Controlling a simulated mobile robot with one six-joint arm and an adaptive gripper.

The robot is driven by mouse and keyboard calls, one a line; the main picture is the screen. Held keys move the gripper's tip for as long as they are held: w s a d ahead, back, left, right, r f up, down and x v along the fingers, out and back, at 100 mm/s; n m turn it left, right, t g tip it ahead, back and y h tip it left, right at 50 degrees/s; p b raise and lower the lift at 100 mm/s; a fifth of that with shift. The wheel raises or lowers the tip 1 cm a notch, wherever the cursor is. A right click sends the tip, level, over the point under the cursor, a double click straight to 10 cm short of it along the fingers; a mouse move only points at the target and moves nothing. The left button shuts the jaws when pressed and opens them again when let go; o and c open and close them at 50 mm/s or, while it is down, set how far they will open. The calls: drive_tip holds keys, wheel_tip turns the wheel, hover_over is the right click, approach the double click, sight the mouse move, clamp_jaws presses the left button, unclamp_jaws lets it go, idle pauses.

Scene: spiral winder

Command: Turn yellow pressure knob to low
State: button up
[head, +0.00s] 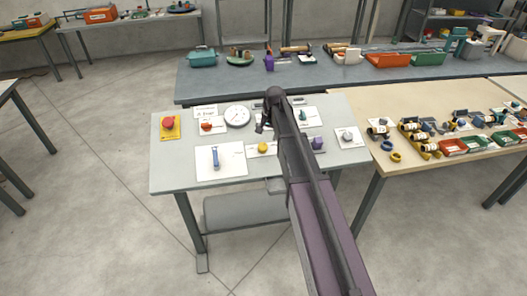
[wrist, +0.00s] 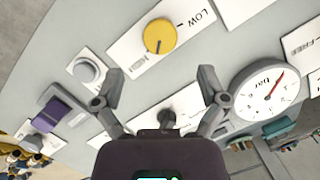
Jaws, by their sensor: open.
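The yellow pressure knob (wrist: 160,36) is round and sits on a white label plate (wrist: 124,46) in the wrist view. The word LOW is printed to its upper right. A short dark mark shows on the lower part of the knob, away from LOW. In the head view the yellow knob (head: 262,148) is on the front part of the grey panel table, left of my arm. My gripper (wrist: 160,74) is open and empty, its two fingers spread below the knob in the wrist view and apart from it. In the head view my gripper (head: 262,122) is partly hidden by my arm.
A pressure gauge (wrist: 266,92), a grey knob (wrist: 88,70), a purple control (wrist: 46,115) and a dark control (wrist: 168,118) are nearby. A red button (head: 168,124) on yellow and a blue-handled control (head: 215,157) stand left on the panel.

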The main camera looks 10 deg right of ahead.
sight(263, 146)
drive_tip(key=shift+w+a+f+b, duration=0.1)
drive_tip(key=shift+a+f+b, duration=0.1)
drive_tip(key=shift+f+b, duration=1)
drive_tip(key=shift+w+a+f+b, duration=0.15)
drive_tip(key=shift+f+b, duration=0.95)
drive_tip(key=shift+f, duration=0.2)
drive_tip(key=shift+w+a+f+b, duration=0.1)
drive_tip(key=shift+a+f+b, duration=0.1)
drive_tip(key=shift+f+b, duration=1)
drive_tip(key=c, duration=1.1)
drive_tip(key=shift+d, duration=0.2)
drive_tip(key=shift+c, duration=0.2)
drive_tip(key=shift+a, duration=0.15)
